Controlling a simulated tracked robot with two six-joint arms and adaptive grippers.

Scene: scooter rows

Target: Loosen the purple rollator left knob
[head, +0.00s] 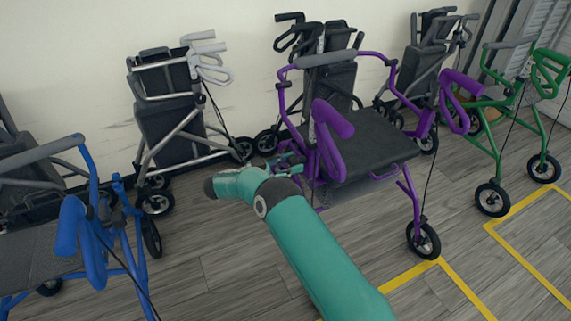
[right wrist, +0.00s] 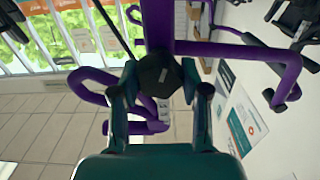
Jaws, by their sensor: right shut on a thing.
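The purple rollator (head: 372,145) stands upright in the middle of the head view, with a dark seat and purple frame and handles. My right gripper (head: 290,168) reaches its left side, below the left handle (head: 331,120). In the right wrist view, my right gripper (right wrist: 160,88) has its two fingers on either side of a dark, many-sided knob (right wrist: 160,72) and is shut on it. The knob sits against a purple frame tube (right wrist: 158,22). In the head view I cannot make out the knob behind the gripper. My left gripper is not in view.
A blue rollator (head: 75,225) stands at the left and a green one (head: 490,140) at the right. Folded grey and black rollators (head: 170,105) line the wall. Yellow floor lines (head: 465,285) run at the lower right.

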